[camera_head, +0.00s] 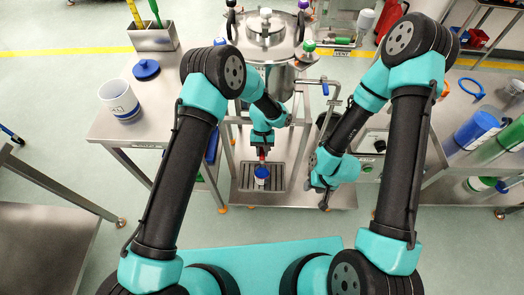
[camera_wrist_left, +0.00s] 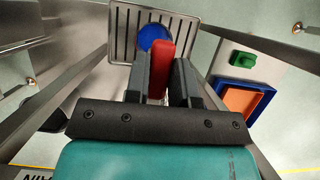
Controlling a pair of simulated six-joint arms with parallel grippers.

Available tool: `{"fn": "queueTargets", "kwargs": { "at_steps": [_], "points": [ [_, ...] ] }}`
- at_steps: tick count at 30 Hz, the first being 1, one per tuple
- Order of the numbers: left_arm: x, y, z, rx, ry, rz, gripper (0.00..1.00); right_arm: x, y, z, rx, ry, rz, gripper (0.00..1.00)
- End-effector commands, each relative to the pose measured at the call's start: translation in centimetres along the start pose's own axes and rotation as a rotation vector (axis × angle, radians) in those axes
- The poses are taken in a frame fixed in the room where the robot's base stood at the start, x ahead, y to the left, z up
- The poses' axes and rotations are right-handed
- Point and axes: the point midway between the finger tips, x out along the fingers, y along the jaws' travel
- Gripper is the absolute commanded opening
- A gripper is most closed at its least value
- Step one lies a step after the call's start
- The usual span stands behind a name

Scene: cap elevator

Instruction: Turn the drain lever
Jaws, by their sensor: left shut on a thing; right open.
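The drain lever shows as a red handle (camera_wrist_left: 158,72) between the fingers of my left gripper (camera_wrist_left: 160,78) in the left wrist view. My left gripper is shut on it, and the fingers hide part of it. In the head view my left gripper (camera_head: 262,151) is below the steel tank (camera_head: 267,52), whose lower part my left arm partly hides. My right gripper (camera_head: 323,192) is open and empty, low to the right of the slatted tray; its fingers are small in the picture.
A blue-topped container (camera_head: 262,173) stands on the slatted tray (camera_head: 276,185) below my left gripper; its blue top (camera_wrist_left: 153,38) also shows in the left wrist view. A side bench with a white bucket (camera_head: 119,99) is at left. A blue-handled pipe (camera_head: 318,84) is right of the tank.

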Motion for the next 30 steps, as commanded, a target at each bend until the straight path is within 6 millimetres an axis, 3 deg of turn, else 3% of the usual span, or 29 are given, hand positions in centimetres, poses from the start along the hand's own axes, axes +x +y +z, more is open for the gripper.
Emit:
{"fn": "queueTargets", "kwargs": {
  "at_steps": [9,20,30],
  "points": [
    [0.0,0.0,0.0,-0.001,0.001,0.001,0.49,0.0,0.0,0.0,0.0,0.0,0.0,0.43],
    [-0.6,0.0,0.0,0.0,0.002,0.001,0.49,0.0,0.0,0.0,0.0,0.0,0.0,0.43],
    [-5.2,0.1,0.0,-0.001,0.003,0.002,0.49,0.0,0.0,0.0,0.0,0.0,0.0,0.43]
  ]
}}
